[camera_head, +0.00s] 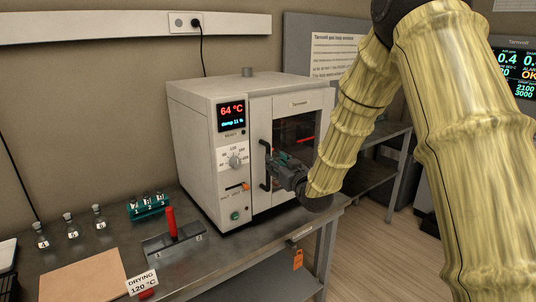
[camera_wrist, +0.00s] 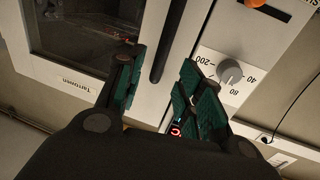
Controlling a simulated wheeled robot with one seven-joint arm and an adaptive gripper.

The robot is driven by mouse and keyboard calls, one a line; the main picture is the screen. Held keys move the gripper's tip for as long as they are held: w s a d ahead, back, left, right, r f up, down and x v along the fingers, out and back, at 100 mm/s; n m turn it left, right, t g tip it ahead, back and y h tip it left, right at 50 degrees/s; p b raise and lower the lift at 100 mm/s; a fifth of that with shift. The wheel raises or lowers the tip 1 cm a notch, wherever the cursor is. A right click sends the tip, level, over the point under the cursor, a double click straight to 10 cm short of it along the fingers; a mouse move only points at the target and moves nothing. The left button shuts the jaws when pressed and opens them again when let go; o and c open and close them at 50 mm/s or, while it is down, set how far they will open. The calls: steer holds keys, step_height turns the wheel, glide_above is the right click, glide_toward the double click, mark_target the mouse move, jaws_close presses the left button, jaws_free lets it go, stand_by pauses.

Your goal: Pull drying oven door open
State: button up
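The drying oven (camera_head: 205,150) is a pale box on the bench, with a display reading 64 °C. Its door (camera_head: 298,103) has a dark window and looks shut. The black vertical bar handle (camera_head: 264,148) is on the door's left side. It also shows in the wrist view as a black bar (camera_wrist: 172,42). My gripper (camera_head: 280,168) is in front of the door at the handle. In the wrist view my gripper (camera_wrist: 160,62) is open, with a green-padded finger on each side of the bar and visible gaps. How deep the bar sits between the fingers is unclear.
A red-handled block (camera_head: 171,228), a vial rack (camera_head: 148,206), stoppered flasks (camera_head: 72,228) and a brown board (camera_head: 85,277) stand on the bench. Floor right of the bench is clear.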

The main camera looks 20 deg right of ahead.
steer(key=w+a+p, duration=0.1)
steer(key=w, duration=0.6)
